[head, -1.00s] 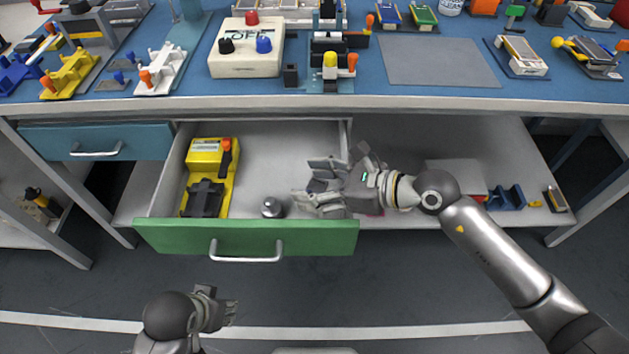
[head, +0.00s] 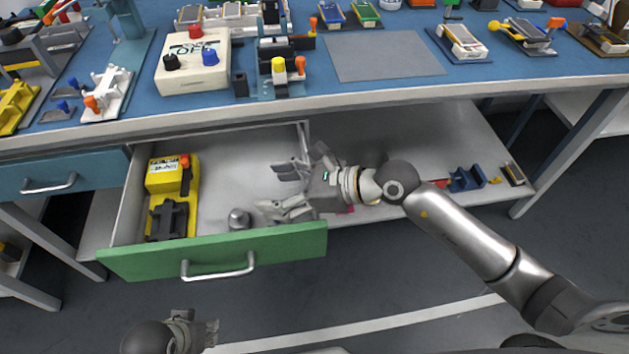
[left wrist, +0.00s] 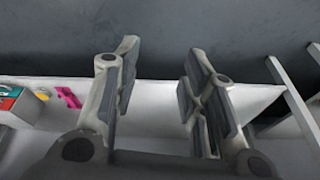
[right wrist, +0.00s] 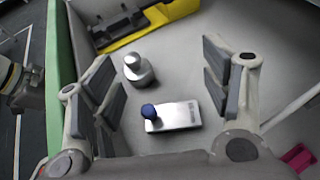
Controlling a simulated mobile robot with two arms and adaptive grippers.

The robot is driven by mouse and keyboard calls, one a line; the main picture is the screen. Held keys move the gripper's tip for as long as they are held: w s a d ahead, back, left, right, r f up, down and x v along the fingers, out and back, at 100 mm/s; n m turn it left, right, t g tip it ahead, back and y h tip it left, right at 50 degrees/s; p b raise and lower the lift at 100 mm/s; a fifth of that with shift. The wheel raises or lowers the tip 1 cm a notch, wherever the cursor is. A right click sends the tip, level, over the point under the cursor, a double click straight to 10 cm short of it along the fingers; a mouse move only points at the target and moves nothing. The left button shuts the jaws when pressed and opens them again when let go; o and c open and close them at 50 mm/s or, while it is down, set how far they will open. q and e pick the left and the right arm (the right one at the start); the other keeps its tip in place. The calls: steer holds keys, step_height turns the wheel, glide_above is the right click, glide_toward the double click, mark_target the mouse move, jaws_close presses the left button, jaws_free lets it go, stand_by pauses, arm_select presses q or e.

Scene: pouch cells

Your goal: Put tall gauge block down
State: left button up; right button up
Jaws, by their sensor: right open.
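A silver rectangular block (right wrist: 176,117) with a blue knob (right wrist: 149,111) lies flat on the drawer floor in the right wrist view; it seems to be the tall gauge block. My right gripper (right wrist: 163,85) is open, with the block between and below its spread fingers, apparently touching neither. In the head view my right gripper (head: 272,192) is inside the open drawer (head: 222,165), and I cannot make out the block there. My left gripper (head: 205,334) is in front of the drawer, low in the head view; its fingers are apart and empty in the left wrist view (left wrist: 160,70).
A silver knobbed weight (head: 239,219) stands near the drawer's green front (head: 215,252), left of my right gripper. A yellow device (head: 172,190) fills the drawer's left side. The blue bench top (head: 120,45) above is crowded, with a bare grey mat (head: 385,57).

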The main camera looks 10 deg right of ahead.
steer(key=shift+s+d+r, duration=0.2)
steer(key=shift+d+r, duration=0.4)
steer(key=shift+d, duration=0.15)
steer(key=v, duration=0.9)
steer(key=w+d+r+m+t+y, duration=0.15)
steer(key=w+r+m+t, duration=0.25)
steer(key=r+m+t, duration=0.85)
steer(key=w+d+f+m+h, duration=0.3)
steer(key=d+f+m+h, duration=0.9)
steer(key=m, duration=0.9)
steer(key=s+d+f+m+g+h, duration=0.15)
steer(key=s+f+m+g, duration=0.3)
steer(key=f, duration=0.45)
steer(key=s+d+f+m+g+h, duration=0.1)
steer(key=s+f+m+g+h, duration=0.2)
steer(key=s+f+m, duration=0.45)
arm_select(q)
steer(key=shift+x, duration=0.75)
arm_select(e)
steer(key=s+a+f+m+g+y, duration=0.2)
steer(key=s+a+f+g, duration=0.3)
steer(key=s+f, duration=0.5)
steer(key=shift+g+y, duration=0.3)
steer(key=shift+g, duration=0.6)
